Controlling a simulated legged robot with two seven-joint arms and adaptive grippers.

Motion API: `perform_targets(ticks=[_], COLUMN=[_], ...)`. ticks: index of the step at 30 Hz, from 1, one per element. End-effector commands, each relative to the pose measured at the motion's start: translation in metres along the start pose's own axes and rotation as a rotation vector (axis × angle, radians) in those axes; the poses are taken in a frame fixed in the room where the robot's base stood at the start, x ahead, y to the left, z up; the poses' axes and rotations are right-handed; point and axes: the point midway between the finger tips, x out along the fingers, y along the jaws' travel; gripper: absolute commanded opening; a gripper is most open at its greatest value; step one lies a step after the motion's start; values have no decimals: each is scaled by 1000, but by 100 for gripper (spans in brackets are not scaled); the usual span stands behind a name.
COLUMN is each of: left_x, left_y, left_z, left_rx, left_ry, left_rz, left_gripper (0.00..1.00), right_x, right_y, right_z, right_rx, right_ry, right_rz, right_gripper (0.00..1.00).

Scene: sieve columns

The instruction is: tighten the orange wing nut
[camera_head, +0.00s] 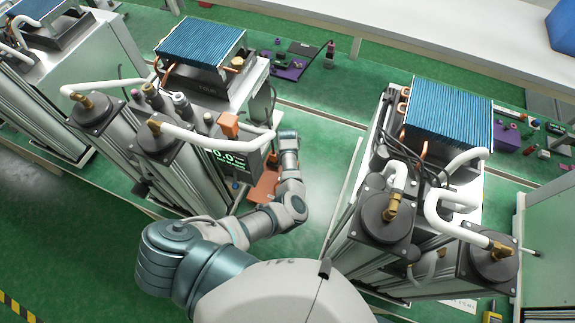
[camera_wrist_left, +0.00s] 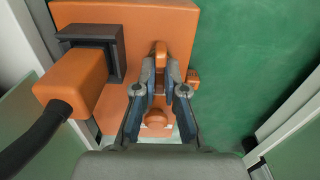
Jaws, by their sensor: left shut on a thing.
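In the left wrist view, the fingers of my left gripper (camera_wrist_left: 161,76) are closed around an upright orange tab, which looks like a wing of the orange wing nut (camera_wrist_left: 160,49). The wing nut stands against an orange bracket plate (camera_wrist_left: 180,22). The rest of the nut and its thread are hidden by the fingers. In the head view, my left arm reaches beside the middle column unit; its fingertips and the nut cannot be made out there. My right gripper is in neither view.
An orange plug (camera_wrist_left: 72,82) with a black cable sits in a dark socket left of the fingers. A lit display (camera_head: 228,158) is on the middle unit. Another column unit with a blue finned block (camera_head: 448,112) stands right. Green floor lies between them.

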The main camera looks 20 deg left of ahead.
Motion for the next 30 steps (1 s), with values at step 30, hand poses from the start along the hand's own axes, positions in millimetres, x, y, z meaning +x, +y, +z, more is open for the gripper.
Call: perform_targets(ticks=[30], left_x=[-42], left_y=[2], left_z=[-1], left_rx=[-1], left_ry=[4], left_rz=[5], left_gripper=[35], right_x=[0], right_y=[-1], right_z=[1], right_rx=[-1], right_ry=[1], right_rz=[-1], right_gripper=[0])
